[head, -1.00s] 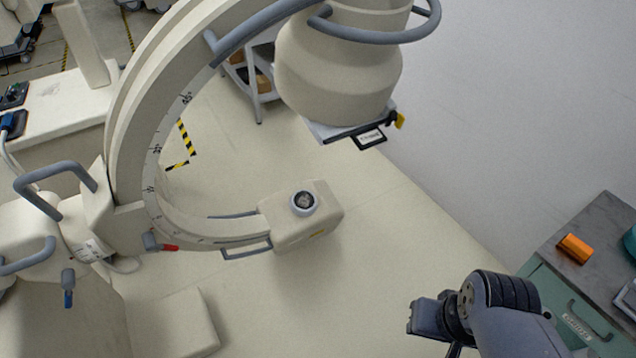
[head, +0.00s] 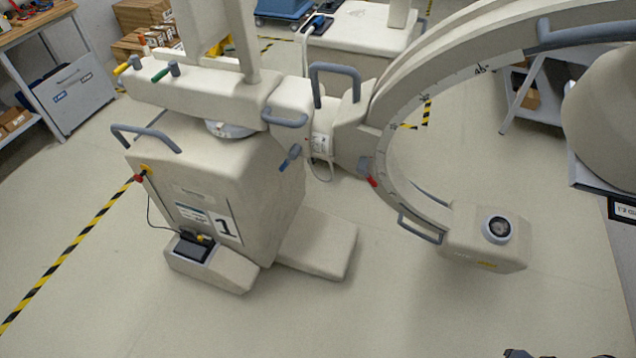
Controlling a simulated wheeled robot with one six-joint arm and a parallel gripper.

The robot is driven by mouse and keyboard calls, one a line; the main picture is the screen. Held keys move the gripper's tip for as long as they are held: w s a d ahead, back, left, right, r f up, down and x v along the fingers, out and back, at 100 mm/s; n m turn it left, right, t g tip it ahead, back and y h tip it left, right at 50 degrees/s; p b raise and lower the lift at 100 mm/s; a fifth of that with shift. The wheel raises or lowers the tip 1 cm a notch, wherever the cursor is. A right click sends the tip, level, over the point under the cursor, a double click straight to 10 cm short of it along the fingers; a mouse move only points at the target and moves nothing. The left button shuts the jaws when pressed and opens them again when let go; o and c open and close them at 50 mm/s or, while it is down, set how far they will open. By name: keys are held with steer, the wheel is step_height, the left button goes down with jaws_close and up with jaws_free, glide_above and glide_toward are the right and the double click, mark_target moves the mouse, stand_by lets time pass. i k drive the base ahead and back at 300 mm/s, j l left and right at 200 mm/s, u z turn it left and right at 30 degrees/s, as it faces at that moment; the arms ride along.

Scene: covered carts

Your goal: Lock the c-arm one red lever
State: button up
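The C-arm machine (head: 275,175) stands left of centre, with a label "1" (head: 226,228) on its base cabinet. Its red lever (head: 373,182) is small, with a grey-blue hub, at the lower left of the curved C-shaped arm (head: 385,140). The red tip points down and to the right; I cannot tell from this whether it is locked. My gripper (head: 518,353) barely shows as a dark sliver at the bottom edge, far from the lever. Its fingers are hidden below the picture.
The machine also has a blue lever (head: 290,156), a green lever (head: 160,75), a yellow lever (head: 125,67) and a red knob (head: 138,178). The C's lower end (head: 485,240) juts out at right. A workbench (head: 45,25) stands upper left. The floor in front (head: 330,320) is clear.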

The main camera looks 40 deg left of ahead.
mark_target(363, 162)
steer(key=u, duration=1.4)
steer(key=i+l, duration=0.1)
steer(key=i, duration=0.3)
steer(key=i+l, duration=0.1)
steer(key=i, duration=0.35)
